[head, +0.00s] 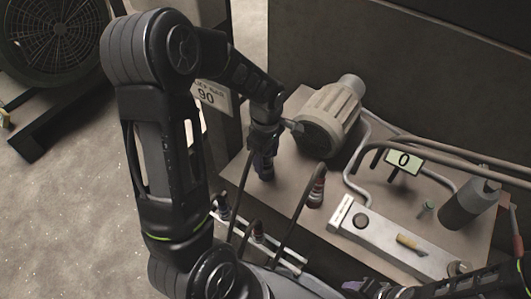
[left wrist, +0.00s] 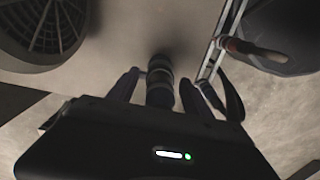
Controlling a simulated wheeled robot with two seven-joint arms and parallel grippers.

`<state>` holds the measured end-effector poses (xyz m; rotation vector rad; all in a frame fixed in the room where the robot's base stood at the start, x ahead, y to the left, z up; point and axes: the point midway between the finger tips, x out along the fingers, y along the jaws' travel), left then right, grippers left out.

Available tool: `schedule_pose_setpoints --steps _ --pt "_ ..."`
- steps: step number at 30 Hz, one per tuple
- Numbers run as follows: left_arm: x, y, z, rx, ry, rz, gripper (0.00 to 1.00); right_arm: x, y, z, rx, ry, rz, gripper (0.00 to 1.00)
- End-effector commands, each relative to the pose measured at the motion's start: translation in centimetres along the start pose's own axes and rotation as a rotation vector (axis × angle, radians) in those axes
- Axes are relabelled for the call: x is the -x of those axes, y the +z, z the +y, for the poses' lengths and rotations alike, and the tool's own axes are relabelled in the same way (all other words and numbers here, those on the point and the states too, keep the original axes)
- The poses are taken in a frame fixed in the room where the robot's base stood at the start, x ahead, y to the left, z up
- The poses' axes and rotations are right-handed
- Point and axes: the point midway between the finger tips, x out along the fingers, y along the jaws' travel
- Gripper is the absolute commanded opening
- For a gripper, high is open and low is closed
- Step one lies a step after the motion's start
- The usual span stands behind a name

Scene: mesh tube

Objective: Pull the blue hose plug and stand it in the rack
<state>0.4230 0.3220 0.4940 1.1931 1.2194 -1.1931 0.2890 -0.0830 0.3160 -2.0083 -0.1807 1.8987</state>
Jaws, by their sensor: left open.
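My left gripper (head: 263,150) is open and points down at the bench's left part. A dark blue plug (head: 264,167) stands just beneath it. In the left wrist view a dark banded plug (left wrist: 160,82) stands between the open fingers of the left gripper (left wrist: 168,88); I cannot tell whether they touch it. A pale rail-like rack (head: 287,254) lies at the bench's front left, partly hidden by my arm. Its rails also show in the left wrist view (left wrist: 214,45). At the lower right edge, a dark part of my right arm shows; its jaws are not clear.
A red-banded plug (head: 316,191) with a hose stands right of the blue one. A grey motor (head: 331,115) is behind. A large fan (head: 55,38) stands far left.

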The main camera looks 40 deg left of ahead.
Motion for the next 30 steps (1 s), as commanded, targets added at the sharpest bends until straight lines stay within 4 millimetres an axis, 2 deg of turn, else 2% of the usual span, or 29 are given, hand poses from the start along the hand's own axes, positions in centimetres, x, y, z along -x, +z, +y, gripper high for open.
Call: schedule_pose_setpoints --steps 6,27,30 --pt "-0.01 0.00 -0.02 0.000 0.000 0.000 0.57 0.03 0.00 -0.01 0.000 0.000 0.000 0.55" --pt "0.00 0.00 -0.01 0.000 0.000 0.000 0.00 0.03 0.00 -0.01 0.000 0.000 0.000 0.55" --pt "0.00 0.00 -0.01 0.000 0.000 0.000 0.00 0.03 0.00 -0.01 0.000 0.000 0.000 0.55"
